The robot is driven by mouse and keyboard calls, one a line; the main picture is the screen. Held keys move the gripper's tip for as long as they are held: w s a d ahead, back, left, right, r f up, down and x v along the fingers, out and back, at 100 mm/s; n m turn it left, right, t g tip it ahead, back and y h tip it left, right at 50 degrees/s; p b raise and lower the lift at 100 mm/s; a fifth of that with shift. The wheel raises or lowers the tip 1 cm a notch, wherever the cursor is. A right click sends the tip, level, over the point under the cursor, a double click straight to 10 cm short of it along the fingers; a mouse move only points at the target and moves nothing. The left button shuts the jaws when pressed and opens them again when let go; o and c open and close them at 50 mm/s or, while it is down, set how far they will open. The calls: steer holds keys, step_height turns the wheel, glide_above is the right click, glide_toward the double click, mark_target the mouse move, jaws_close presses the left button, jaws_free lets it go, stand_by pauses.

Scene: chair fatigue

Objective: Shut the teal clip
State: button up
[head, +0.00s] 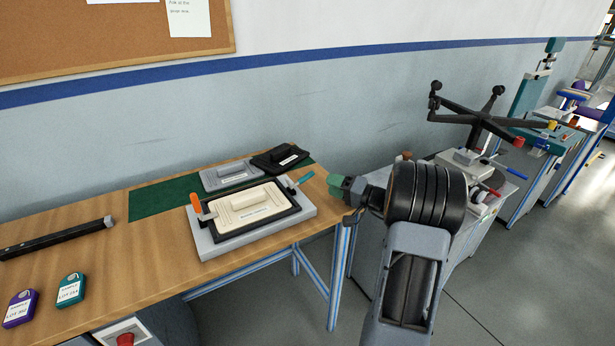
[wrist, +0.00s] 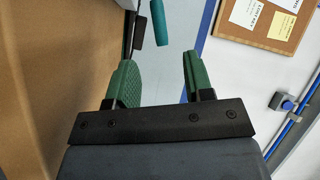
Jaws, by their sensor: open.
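The teal clip (head: 303,179) is a teal-handled lever at the right end of a grey fixture (head: 208,247) on the wooden bench; its handle slants up and outward. In the wrist view the teal handle (wrist: 159,22) shows at the top, beyond my fingertips and roughly in line with the gap between them. My gripper (head: 335,185) has green fingers and is just right of the clip, beside the bench's right end. In the wrist view my gripper (wrist: 157,68) is open with nothing between its fingers. The clip's base is hard to make out.
An orange-handled clip (head: 195,204) stands at the fixture's left end. A cream pad in a black frame (head: 245,207) lies on the fixture. Grey (head: 230,175) and black (head: 280,158) pads lie behind on a green mat (head: 160,199). An upturned chair base (head: 475,122) stands right.

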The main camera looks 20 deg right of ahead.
mark_target(308, 177)
steer(key=p+x, duration=0.1)
steer(key=x, duration=0.8)
steer(key=shift+a, duration=0.1)
jaws_close()
stand_by(0.4)
